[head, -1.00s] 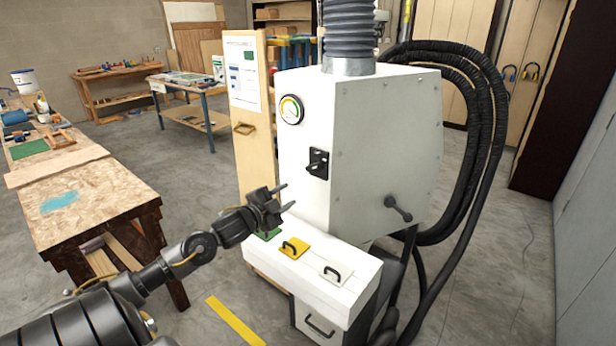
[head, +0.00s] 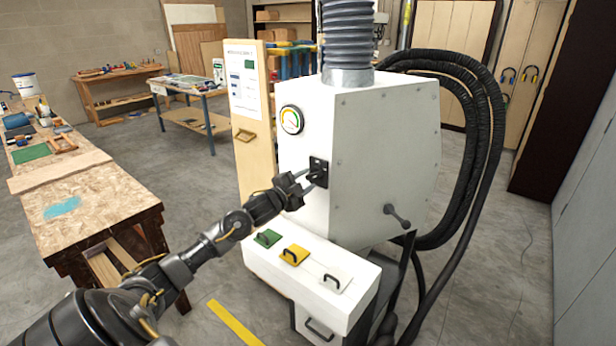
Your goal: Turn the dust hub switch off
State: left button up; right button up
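The dust hub (head: 385,150) is a white cabinet with a grey ribbed duct on top and black hoses at its right. Its switch (head: 318,166) is a black plate with a lever on the front face, below a round gauge (head: 291,119). My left gripper (head: 306,180) is at the switch, with its fingers spread and their tips close to the lever. Whether they touch the lever is unclear, and the fingers partly cover it. My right gripper is out of view.
Below the switch, a white ledge carries green (head: 267,238), yellow (head: 293,255) and white (head: 334,281) handled gates. A crank handle (head: 397,216) sticks out of the cabinet's right side. A workbench (head: 90,200) stands at the left, with open floor between.

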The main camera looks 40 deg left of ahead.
pick_arm(q)
jog(key=shift+w, duration=0.65)
grip_shut()
